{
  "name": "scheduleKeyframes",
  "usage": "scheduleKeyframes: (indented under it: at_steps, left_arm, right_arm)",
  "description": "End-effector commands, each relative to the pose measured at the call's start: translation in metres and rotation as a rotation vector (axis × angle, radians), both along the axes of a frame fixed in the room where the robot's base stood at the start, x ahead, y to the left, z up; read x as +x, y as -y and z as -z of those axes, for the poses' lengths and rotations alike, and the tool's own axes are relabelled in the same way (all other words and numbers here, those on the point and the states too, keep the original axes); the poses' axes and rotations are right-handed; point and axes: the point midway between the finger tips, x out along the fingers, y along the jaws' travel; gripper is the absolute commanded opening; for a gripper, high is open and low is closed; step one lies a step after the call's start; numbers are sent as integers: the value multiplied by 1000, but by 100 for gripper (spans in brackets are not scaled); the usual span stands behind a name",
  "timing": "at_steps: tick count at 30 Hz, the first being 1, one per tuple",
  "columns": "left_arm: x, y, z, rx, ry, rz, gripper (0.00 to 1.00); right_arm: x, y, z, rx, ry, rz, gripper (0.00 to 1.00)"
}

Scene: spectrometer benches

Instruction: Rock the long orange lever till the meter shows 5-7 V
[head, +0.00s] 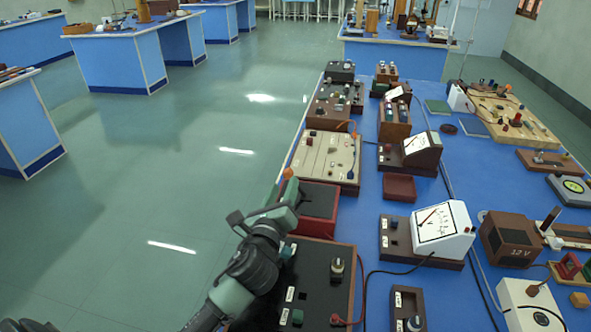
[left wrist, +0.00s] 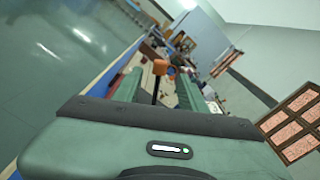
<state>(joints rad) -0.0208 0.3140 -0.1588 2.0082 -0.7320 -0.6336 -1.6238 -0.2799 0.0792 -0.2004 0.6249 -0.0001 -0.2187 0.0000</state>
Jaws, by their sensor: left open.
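The long lever's orange knob (head: 288,173) shows just past the tip of my left gripper (head: 290,190) in the head view. In the left wrist view the orange knob (left wrist: 164,68) on a dark stem stands between the two open green fingers (left wrist: 160,88); I cannot tell whether either finger touches it. The lever's foot is hidden by my gripper. A white meter (head: 442,226) with a red needle stands on a dark base to the right; its reading is too small to tell. A smaller meter (head: 420,143) stands farther back. My right gripper is not in view.
A dark red-sided box (head: 318,201) is right beside my left gripper. A dark panel with knobs (head: 325,285) lies below it. A pale board (head: 325,158) and a red tray (head: 399,187) lie beyond. Cables cross the blue bench; open floor lies left.

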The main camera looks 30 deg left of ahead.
Motion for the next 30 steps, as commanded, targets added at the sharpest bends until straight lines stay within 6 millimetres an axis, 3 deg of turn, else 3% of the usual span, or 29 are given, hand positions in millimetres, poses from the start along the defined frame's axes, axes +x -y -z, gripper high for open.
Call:
scheduleKeyframes:
  at_steps: [9,15,23,28,30]
  left_arm:
    - [49,-13,-1,-2,1,0,42]
    - [65,-17,0,-1,0,1,42]
    - [66,-17,0,-2,0,1,42]
    - [66,-17,0,-2,-1,1,0]
    - [66,-17,1,-2,-1,1,0]
  right_arm:
    - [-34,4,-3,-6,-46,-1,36]
    - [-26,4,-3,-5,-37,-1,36]
    - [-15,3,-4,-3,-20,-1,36]
    - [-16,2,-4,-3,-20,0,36]
    - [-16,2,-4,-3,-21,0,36]
